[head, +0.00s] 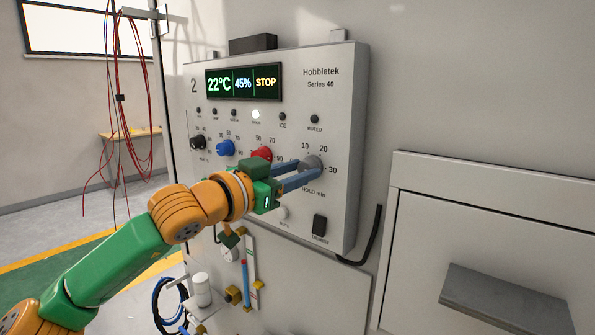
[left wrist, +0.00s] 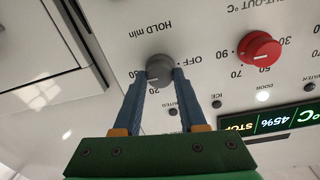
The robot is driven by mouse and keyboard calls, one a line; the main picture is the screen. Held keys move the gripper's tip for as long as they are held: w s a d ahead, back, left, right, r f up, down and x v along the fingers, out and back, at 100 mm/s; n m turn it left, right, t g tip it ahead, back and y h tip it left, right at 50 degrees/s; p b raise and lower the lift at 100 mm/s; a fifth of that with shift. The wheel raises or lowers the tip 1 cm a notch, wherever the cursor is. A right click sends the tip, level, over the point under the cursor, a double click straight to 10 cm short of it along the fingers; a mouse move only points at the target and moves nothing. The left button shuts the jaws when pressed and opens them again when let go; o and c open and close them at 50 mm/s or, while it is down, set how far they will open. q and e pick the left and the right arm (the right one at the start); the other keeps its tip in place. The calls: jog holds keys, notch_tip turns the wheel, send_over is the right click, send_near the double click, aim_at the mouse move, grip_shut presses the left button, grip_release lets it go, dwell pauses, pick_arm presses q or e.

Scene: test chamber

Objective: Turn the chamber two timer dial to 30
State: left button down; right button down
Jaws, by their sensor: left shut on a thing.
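The chamber two control panel (head: 343,100) carries a "2" at its upper left and a display reading 22°C, 45% and STOP. Its grey timer dial (head: 311,162), marked HOLD min, has 10, 20 and 30 printed around it. My left gripper (head: 303,172) is shut on this dial, with one blue finger on each side. In the left wrist view the panel appears upside down and the grey dial (left wrist: 159,67) sits between the fingertips (left wrist: 159,76). A pale mark on the dial seems to lie near 20 to 30; its exact setting is unclear. My right gripper is not in view.
A red knob (head: 262,154), a blue knob (head: 225,148) and a black knob (head: 198,142) line the panel left of the dial. A black rocker switch (head: 319,226) sits below it. A drawer handle (head: 507,300) juts out at lower right.

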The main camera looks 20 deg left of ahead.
pick_arm(q)
jog(key=shift+c, duration=2.3)
grip_release()
jog(key=shift+w, duration=0.1)
jog(key=b+v, duration=0.3)
jog(key=v, duration=0.4)
jog(key=shift+b, duration=0.3)
jog(key=shift+f, duration=0.1)
